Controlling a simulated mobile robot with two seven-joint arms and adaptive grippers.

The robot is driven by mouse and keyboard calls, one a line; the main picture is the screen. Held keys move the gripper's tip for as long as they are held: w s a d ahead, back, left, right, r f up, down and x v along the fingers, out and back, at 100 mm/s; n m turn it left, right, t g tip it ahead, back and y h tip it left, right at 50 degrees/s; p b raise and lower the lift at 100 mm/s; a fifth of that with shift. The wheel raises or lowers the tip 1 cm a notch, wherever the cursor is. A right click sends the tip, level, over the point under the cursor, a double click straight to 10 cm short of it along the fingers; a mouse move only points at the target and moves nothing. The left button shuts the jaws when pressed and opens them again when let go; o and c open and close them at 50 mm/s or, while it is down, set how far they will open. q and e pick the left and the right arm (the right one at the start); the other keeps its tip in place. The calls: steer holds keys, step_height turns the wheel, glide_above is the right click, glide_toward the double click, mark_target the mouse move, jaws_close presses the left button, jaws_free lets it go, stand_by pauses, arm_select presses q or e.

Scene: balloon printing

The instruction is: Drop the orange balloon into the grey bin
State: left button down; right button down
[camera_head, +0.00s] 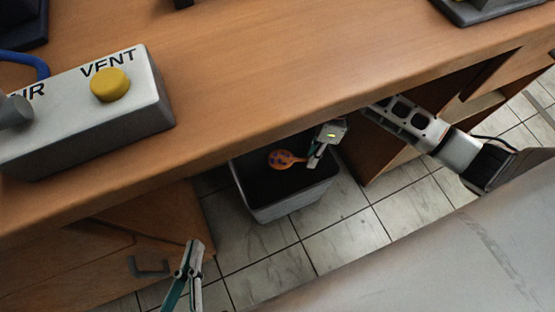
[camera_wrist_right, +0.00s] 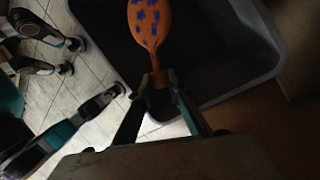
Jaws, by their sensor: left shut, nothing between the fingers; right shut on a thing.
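The orange balloon (camera_head: 281,158) has blue-purple marks and hangs over the open mouth of the grey bin (camera_head: 283,205). My right gripper (camera_head: 312,160) is shut on the balloon's narrow end, above the bin's right side. In the right wrist view the balloon (camera_wrist_right: 149,22) points away from the fingertips of my right gripper (camera_wrist_right: 158,82), with the dark inside of the bin behind it; the bin's rim (camera_wrist_right: 262,78) shows at the right. My left gripper (camera_head: 192,248) is shut and empty, low in front of the desk, left of the bin.
The bin stands on the tiled floor (camera_head: 375,228) in the gap under the wooden desk (camera_head: 260,75), close to its front edge. A grey box with a yellow VENT button (camera_head: 110,85) sits on the desk. A cabinet with a handle (camera_head: 150,268) is at left.

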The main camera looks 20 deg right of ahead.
steer(key=c, duration=1.9)
jaws_free()
steer(key=shift+o, duration=0.3)
step_height(320, 180, up, 10)
steer(key=shift+s, duration=0.1)
